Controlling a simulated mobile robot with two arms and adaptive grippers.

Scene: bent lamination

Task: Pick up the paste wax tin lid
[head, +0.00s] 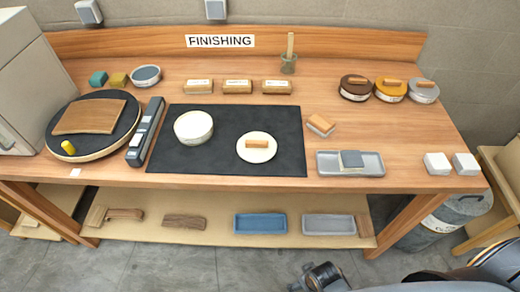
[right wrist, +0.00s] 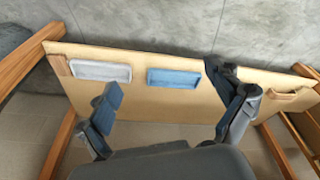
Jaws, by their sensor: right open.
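A pale cream round disc (head: 243,153) with a small wooden block on top lies on the right half of the dark mat; it looks like the paste wax tin lid. A cream round tin (head: 194,132) with a pale top stands on the mat to its left. My right gripper (head: 325,277) shows at the bottom edge of the head view, in front of the bench and well apart from the disc. In the right wrist view its fingers (right wrist: 168,95) are spread with nothing between them. My left gripper is not in view.
The dark mat (head: 225,165) has bare room around the disc. A grey tray (head: 372,170) and a wood-backed block (head: 321,125) lie to its right. Three lidded tins (head: 389,94) stand at the back right. A lower shelf (head: 275,234) holds blue and grey trays.

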